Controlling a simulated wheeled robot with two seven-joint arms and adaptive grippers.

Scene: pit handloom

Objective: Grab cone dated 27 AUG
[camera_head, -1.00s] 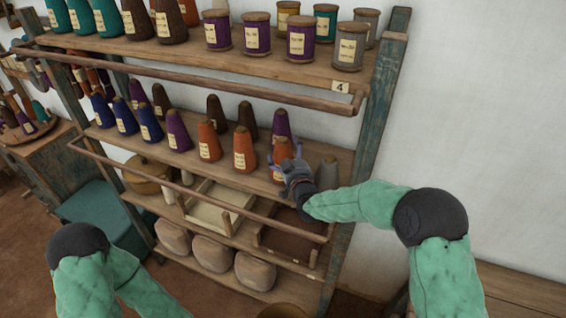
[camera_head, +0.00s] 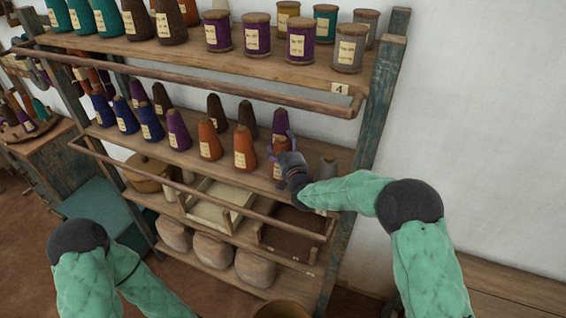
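Several thread cones with paper labels stand on the middle shelf; the label dates are too small to read, so I cannot tell which one says 27 AUG. The front row includes an orange cone (camera_head: 209,140), a second orange cone (camera_head: 244,148) and a third orange cone (camera_head: 280,149) at its right end. My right gripper (camera_head: 281,147) is at the third orange cone, with a finger on each side of it. The gripper partly hides this cone, and I cannot tell whether the fingers press on it. My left gripper is out of view; only my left arm shows at lower left.
The upper shelf (camera_head: 180,52) holds cones and spools.

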